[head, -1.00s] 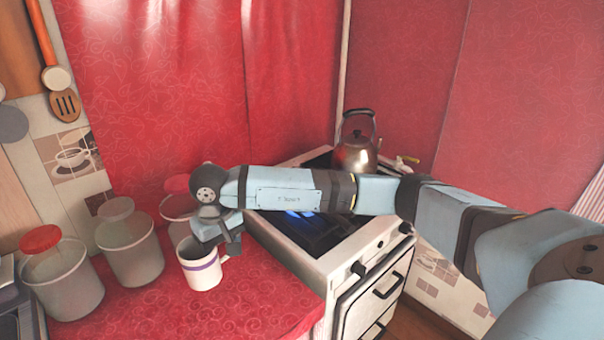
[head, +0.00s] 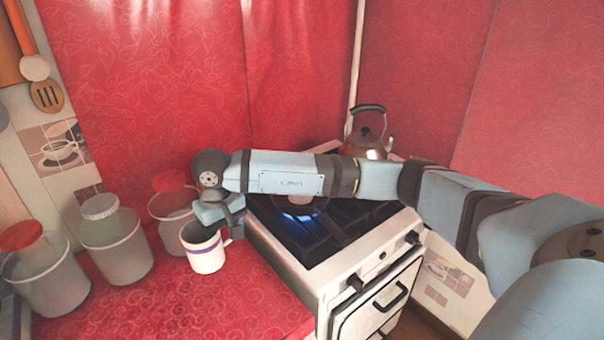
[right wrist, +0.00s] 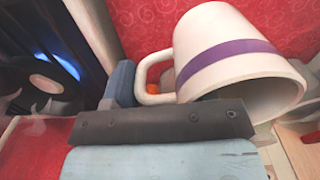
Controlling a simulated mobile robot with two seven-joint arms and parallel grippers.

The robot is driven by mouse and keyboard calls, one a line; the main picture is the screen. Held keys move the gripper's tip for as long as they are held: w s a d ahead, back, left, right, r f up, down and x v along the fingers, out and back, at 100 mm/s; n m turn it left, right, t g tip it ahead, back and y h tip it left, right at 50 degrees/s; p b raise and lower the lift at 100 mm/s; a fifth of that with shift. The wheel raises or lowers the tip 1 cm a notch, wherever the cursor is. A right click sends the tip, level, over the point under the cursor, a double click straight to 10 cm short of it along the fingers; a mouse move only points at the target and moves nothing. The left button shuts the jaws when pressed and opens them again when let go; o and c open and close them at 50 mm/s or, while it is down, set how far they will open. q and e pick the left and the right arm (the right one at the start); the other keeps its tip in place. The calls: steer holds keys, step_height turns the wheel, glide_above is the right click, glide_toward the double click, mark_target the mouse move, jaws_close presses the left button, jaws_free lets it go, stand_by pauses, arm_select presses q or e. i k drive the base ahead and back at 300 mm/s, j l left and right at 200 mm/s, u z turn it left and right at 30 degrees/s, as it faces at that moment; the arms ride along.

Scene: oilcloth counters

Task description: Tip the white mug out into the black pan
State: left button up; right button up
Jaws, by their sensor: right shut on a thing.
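The white mug (head: 206,257) with a purple band is near the counter's right end, beside the stove. It looks upright and slightly above the counter, though the gap is hard to judge. My right gripper (head: 228,214) is shut on its handle side. In the right wrist view the mug (right wrist: 222,52) fills the upper right, with its handle (right wrist: 145,85) at the jaws and its mouth toward the lower right. Its contents cannot be seen. I cannot make out the black pan clearly; my right arm covers part of the stove top. My left gripper is not in view.
The white stove (head: 335,262) has a lit blue burner (head: 297,217) and a kettle (head: 368,145) at the back. Several lidded jars (head: 116,248) stand left of the mug. The red counter (head: 215,310) is clear in front. Red curtains hang behind.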

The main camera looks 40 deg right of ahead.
mark_target(282, 202)
steer(key=l+u, duration=0.3)
steer(key=l, duration=1.1)
